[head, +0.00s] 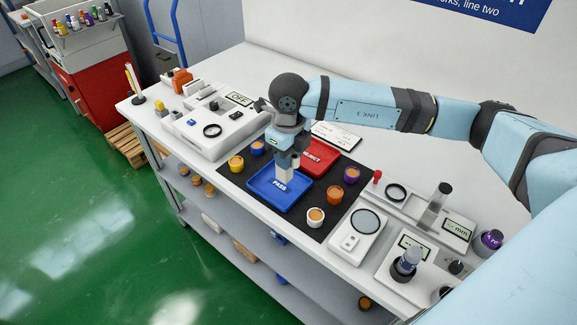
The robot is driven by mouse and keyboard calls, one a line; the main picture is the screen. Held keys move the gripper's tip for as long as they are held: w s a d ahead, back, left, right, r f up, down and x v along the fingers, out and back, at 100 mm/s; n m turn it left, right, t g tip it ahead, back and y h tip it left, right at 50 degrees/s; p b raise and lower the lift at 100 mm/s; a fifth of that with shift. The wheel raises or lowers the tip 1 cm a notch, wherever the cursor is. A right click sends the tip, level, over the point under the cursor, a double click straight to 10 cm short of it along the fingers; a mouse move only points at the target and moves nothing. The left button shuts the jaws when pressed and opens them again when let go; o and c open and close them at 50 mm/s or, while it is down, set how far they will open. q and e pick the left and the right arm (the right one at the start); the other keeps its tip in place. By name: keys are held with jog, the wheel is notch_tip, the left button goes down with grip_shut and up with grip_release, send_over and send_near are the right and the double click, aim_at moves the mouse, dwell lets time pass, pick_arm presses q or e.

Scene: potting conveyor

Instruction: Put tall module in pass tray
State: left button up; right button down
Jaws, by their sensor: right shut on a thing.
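The blue pass tray (262,190), marked PASS, lies on the black mat on the bench. My right gripper (287,160) points down over the tray's back part and is shut on a pale, upright block, which looks like the tall module (284,174). The gripper's fingers hide the block's upper part. I cannot tell whether its lower end touches the tray floor. My left gripper is not in view.
A red reject tray (318,157) lies just behind and right. Small round modules stand around on the mat (287,222): yellow (236,164), blue (258,148), purple (351,175), orange (335,195) and white (316,217). Test instruments (213,128) stand left and right.

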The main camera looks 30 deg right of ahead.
aim_at(288, 180)
notch_tip(288, 180, down, 4)
dwell(0.4)
jog(key=shift+f, duration=0.2)
jog(key=c, duration=0.8)
grip_release()
jog(key=shift+r, duration=0.45)
notch_tip(288, 180, up, 12)
jog(key=shift+f, duration=0.15)
